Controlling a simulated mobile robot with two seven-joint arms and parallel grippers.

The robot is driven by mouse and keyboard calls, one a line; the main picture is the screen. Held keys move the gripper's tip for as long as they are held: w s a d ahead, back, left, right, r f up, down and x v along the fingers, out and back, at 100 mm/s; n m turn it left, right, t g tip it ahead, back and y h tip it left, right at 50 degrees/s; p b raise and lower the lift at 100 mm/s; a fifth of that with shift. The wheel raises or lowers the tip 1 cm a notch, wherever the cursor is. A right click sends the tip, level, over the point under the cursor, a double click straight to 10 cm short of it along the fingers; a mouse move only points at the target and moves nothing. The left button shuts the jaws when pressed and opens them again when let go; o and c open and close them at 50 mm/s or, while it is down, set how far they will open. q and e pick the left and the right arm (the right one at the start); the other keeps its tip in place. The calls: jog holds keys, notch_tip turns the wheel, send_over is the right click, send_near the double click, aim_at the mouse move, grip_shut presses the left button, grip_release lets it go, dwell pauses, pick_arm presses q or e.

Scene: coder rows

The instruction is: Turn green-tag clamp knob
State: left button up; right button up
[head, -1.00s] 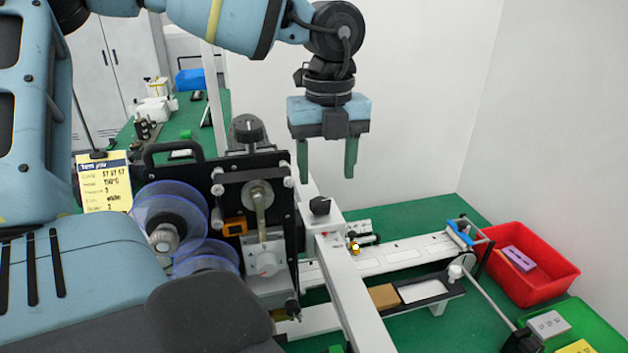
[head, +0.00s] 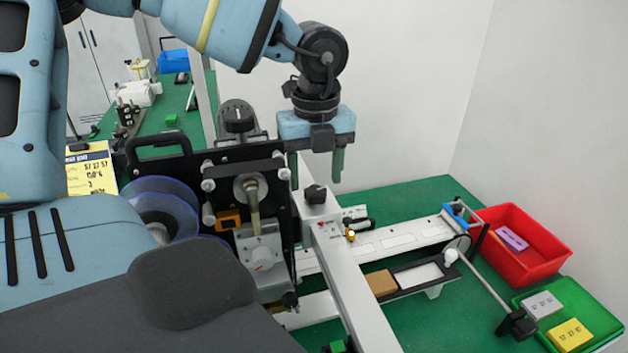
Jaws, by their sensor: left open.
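My left gripper (head: 315,182) is open and empty, with its two green fingers pointing down. In the head view its fingertips show just above a black knob (head: 315,194) on top of the white beam (head: 340,262), one finger to either side of it. I cannot tell the gap in depth. Another black knob (head: 238,116) sits on top of the machine (head: 215,190) to the left. A small green piece (head: 338,346) shows at the bottom edge, partly cut off. No green tag can be made out clearly on either knob. My right gripper is out of view.
The machine's black plate and blue film reels (head: 165,205) stand left of the gripper. A white conveyor (head: 390,238) runs right towards a red bin (head: 530,258) and a green tray (head: 590,300) with blocks. A yellow note (head: 92,175) hangs at left. The wall behind is bare.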

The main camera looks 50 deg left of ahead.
aim_at(316, 194)
pick_arm(q)
jog(key=shift+f, duration=1.2)
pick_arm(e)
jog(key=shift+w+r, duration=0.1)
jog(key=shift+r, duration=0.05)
